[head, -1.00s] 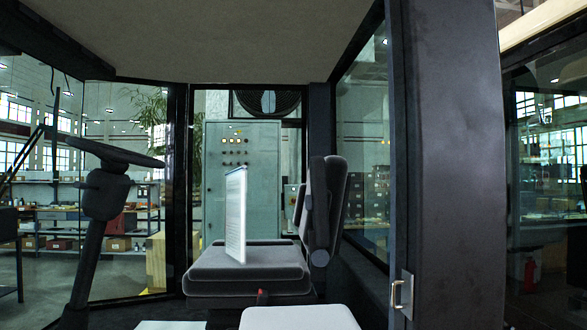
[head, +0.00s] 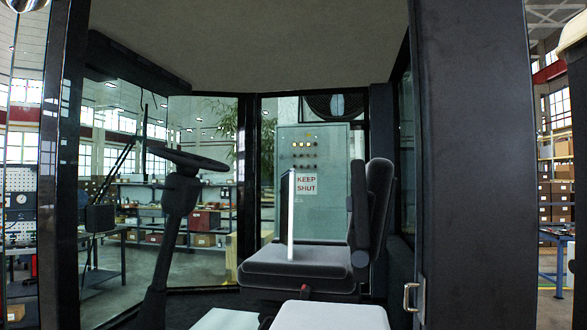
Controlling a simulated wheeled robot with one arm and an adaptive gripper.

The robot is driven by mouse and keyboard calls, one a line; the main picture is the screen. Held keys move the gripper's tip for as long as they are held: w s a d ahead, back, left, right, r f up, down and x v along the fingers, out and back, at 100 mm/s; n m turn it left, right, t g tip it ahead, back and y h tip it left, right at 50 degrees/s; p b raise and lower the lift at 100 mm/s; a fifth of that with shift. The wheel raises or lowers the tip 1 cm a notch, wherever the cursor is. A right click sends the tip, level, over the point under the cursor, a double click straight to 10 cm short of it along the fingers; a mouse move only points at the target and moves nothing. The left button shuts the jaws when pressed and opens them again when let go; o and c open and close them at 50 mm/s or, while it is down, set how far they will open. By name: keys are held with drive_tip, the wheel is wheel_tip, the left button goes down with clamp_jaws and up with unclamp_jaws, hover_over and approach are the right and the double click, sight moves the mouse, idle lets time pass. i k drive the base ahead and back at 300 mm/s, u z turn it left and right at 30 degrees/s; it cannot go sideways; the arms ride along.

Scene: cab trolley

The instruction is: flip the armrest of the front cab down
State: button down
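The front cab's dark seat stands in the middle of the head view, with its cushion (head: 300,268) level and its backrest (head: 381,190) upright on the right. The armrest (head: 359,212) appears as a dark upright bar beside the backrest, its pivot low near the rear of the cushion. It is raised, not lying along the seat. A thin upright panel or book-like thing (head: 289,218) with a bright white edge stands on the cushion. My gripper is not in view.
A steering wheel on its column (head: 174,205) stands left of the seat. A thick dark pillar (head: 475,150) with a metal handle (head: 411,297) bounds the right. Pale flat surfaces (head: 332,317) lie low in front. A grey cabinet (head: 316,150) with a "KEEP SHUT" sign stands behind the glass.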

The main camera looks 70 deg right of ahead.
sight(360, 238)
drive_tip(key=u, duration=0.1)
drive_tip(key=k, duration=1.35)
drive_tip(key=z, duration=1.55)
drive_tip(key=i, duration=0.5)
drive_tip(key=k, duration=0.2)
drive_tip(key=u, duration=0.05)
